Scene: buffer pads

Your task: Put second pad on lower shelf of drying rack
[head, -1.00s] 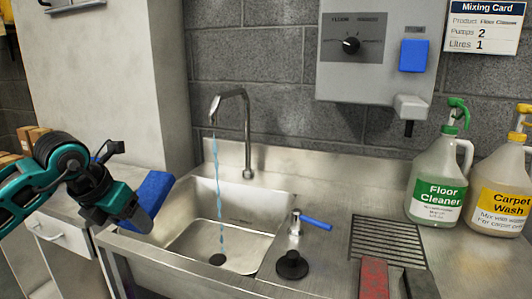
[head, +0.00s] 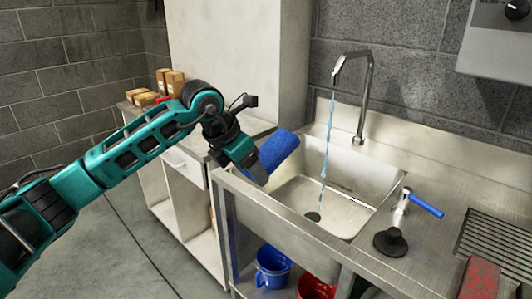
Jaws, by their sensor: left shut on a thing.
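A blue pad (head: 279,150) is held by my left gripper (head: 256,168), which is shut on it. The pad is tilted and sits in the air over the left edge of the sink. My left arm comes in from the left and hides part of the counter behind it. My right gripper is not in view. No drying rack shows in this view.
Water runs from the tap (head: 368,97) into the steel sink (head: 338,205). A blue-handled lever (head: 425,206) and a black plug (head: 391,241) are on the right. Below stand a blue bucket (head: 272,268) and a red bucket (head: 315,287). Cardboard boxes (head: 170,82) lie on the left counter. Floor is clear at left.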

